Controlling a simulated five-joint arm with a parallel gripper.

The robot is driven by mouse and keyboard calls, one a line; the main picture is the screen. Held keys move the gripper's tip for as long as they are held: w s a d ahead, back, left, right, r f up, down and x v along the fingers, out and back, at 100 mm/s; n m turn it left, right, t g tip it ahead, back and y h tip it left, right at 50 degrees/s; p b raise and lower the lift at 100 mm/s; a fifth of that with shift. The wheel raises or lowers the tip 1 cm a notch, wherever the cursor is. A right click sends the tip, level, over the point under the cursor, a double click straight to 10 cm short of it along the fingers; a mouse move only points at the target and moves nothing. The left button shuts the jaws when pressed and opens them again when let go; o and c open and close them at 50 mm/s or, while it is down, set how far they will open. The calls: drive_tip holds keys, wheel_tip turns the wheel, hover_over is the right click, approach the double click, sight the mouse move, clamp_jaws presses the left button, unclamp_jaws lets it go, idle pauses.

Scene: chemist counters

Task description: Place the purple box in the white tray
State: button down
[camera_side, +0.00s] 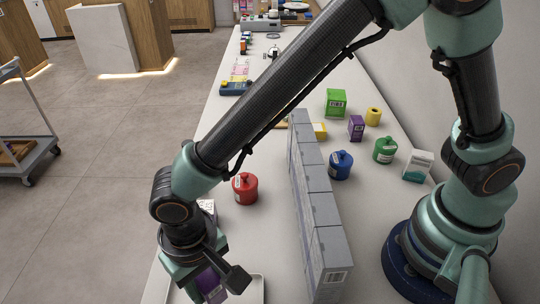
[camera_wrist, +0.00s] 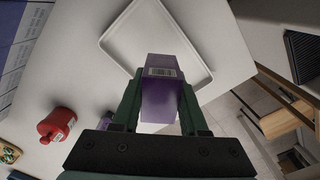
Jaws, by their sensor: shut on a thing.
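A purple box (camera_wrist: 160,92) with a barcode label is held between the two green fingers of my gripper (camera_wrist: 159,84) in the wrist view. In the side view the purple box (camera_side: 211,287) shows at the bottom, partly hidden by my gripper. The white tray (camera_wrist: 131,42) lies on the counter beyond the box in the wrist view. The box overlaps the tray's near part in that picture; its height above the tray I cannot tell. A bit of the tray (camera_side: 259,289) shows at the bottom edge of the side view, right of my gripper.
A row of grey boxes (camera_side: 318,215) stands along the counter right of my gripper. A red container (camera_side: 245,188) stands nearby; blue (camera_side: 341,165) and green (camera_side: 385,150) containers stand beyond the row. Another purple box (camera_side: 356,128) stands farther back. The counter's left edge drops to the floor.

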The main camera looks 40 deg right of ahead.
sight(212, 298)
drive_tip(key=shift+f, duration=2.45)
drive_tip(key=shift+f, duration=0.1)
drive_tip(key=shift+c, duration=2.2)
unclamp_jaws()
